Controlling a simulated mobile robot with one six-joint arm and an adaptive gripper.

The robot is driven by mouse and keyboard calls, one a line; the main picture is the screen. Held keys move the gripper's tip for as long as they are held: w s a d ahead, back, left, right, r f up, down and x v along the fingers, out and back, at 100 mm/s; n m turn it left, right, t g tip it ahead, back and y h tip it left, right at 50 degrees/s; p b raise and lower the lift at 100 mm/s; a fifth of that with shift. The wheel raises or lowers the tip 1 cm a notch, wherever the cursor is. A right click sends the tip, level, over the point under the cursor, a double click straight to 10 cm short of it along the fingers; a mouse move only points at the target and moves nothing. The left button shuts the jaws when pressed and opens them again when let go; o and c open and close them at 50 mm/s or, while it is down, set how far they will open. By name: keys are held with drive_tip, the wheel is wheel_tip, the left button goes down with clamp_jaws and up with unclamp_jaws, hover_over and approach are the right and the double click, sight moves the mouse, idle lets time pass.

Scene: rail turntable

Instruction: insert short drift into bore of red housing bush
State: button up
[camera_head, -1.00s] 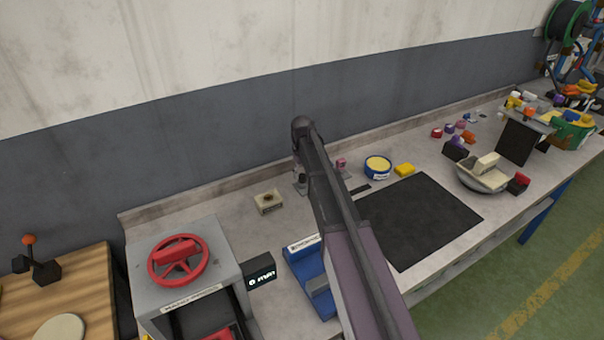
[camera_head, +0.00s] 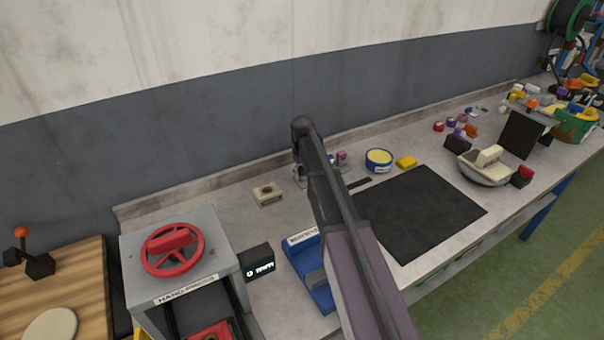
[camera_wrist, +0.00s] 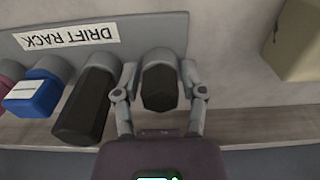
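The drift rack (camera_wrist: 20,38) shows in the wrist view with a pink, a blue and a long dark drift (camera_wrist: 86,105) in a row. A short dark drift (camera_wrist: 160,86) stands at the end of that row, in a grey holder. My gripper (camera_wrist: 160,92) is open, with one finger on each side of the short drift and small gaps visible. In the head view my arm hides most of the rack. A red part (camera_head: 210,333) lies low in the hand press, cut by the frame edge; I cannot tell whether it is the red housing bush.
The hand press (camera_head: 190,289) with a red wheel stands at the left. A beige block with a hole (camera_head: 267,194) and a blue fixture (camera_head: 316,281) lie near it. A black mat (camera_head: 420,212) is clear. A bowl (camera_head: 484,172) and small coloured parts lie farther right.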

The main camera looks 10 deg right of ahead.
sight(302, 168)
clamp_jaws()
drive_tip(key=shift+r+p, duration=0.8)
drive_tip(key=shift+p, duration=0.05)
idle(0.8)
drive_tip(key=shift+r+p, duration=2.85)
drive_tip(key=shift+r, duration=0.1)
drive_tip(key=shift+r+p, duration=2.5)
drive_tip(key=shift+p, duration=0.05)
drive_tip(key=shift+f, duration=0.15)
drive_tip(key=shift+f+b, duration=0.4)
drive_tip(key=shift+b, duration=0.15)
